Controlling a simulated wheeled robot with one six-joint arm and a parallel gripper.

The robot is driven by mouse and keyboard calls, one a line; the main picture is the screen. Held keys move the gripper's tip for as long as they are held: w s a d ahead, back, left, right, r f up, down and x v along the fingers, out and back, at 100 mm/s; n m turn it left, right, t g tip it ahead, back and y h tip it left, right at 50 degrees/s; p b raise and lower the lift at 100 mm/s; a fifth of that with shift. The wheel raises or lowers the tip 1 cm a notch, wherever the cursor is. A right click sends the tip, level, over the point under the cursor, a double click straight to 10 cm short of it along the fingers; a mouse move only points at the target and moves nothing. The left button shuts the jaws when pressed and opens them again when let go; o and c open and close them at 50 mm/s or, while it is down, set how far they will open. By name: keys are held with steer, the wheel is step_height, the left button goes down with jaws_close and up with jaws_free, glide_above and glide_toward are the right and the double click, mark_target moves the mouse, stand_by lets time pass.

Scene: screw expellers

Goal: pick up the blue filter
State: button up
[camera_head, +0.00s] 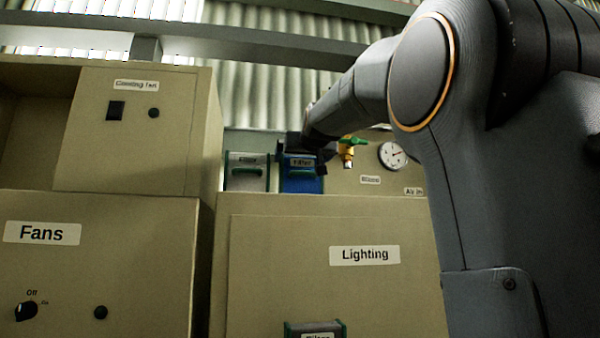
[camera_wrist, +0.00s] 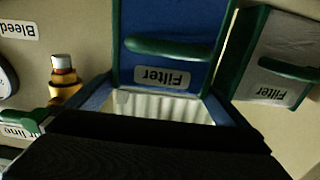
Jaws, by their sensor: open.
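The blue filter (camera_head: 300,182) stands upright on top of the Lighting cabinet, its label facing out. In the wrist view the dark gripper body fills the bottom middle. The handle is clear of it there. I cannot tell whether the gripper touches the frame.
A grey filter (camera_head: 246,172) with green edges stands close beside the blue one. A valve with a green lever (camera_head: 352,143) and a gauge (camera_head: 393,156) are on the other side. The Fans cabinet (camera_head: 130,240) stands left; another filter (camera_head: 315,329) shows low in front.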

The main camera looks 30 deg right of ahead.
steer(key=shift+w+d, duration=0.15)
steer(key=shift+w, duration=0.3)
steer(key=c, duration=1.1)
